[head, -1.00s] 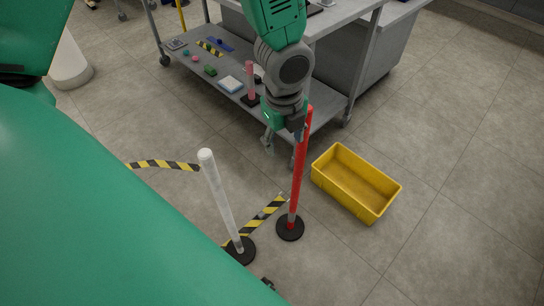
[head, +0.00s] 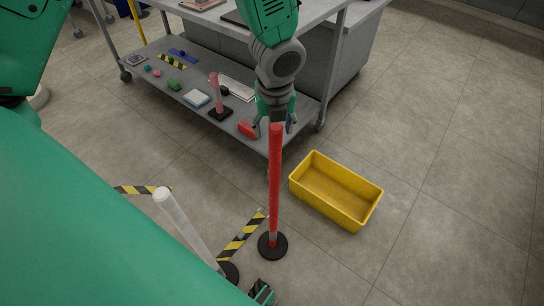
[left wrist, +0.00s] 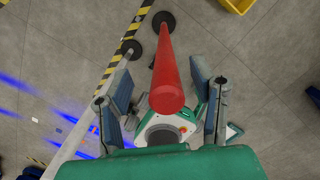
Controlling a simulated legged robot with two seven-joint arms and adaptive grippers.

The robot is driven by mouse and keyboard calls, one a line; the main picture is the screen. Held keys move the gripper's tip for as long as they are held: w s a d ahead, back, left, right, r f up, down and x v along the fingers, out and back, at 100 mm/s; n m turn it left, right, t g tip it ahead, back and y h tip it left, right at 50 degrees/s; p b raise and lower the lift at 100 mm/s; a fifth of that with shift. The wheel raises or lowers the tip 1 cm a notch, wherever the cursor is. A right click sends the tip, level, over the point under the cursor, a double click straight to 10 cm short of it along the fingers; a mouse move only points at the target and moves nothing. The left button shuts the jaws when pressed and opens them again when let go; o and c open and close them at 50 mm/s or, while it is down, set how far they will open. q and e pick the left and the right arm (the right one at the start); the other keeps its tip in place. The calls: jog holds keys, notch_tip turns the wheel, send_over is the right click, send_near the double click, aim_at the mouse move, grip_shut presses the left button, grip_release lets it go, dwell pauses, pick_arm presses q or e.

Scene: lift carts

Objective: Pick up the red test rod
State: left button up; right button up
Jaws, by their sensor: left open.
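A tall red rod (head: 275,185) stands upright on a round black base (head: 272,246) on the floor. My left gripper (head: 275,122) points down at the rod's top end, with one finger on each side. In the left wrist view the left gripper (left wrist: 160,80) is open, and the red rod (left wrist: 167,75) lies between its fingers, with gaps showing on both sides. The rod's round end faces the camera.
A yellow bin (head: 336,192) sits on the floor right of the rod. A grey cart (head: 205,118) behind holds several small items on its lower shelf. A white post (head: 185,225) and striped tape (head: 240,236) are left of the rod. The floor at right is clear.

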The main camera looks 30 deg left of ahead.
aim_at(278, 143)
pick_arm(q)
jog(key=f, duration=0.2)
jog(key=d+f+b, duration=0.1)
jog(key=f, duration=0.1)
jog(key=shift+s+b, duration=0.2)
jog(key=shift+b, duration=0.1)
jog(key=shift+w+d+f, duration=0.1)
jog(key=shift+d+f, duration=0.05)
jog(key=shift+d, duration=0.15)
jog(key=shift+a, duration=0.55)
jog(key=c, duration=1.1)
jog(key=shift+a, duration=0.25)
grip_shut()
jog(key=shift+d, duration=0.1)
pick_arm(e)
jog(key=shift+d+f, duration=0.25)
jog(key=shift+f, duration=0.7)
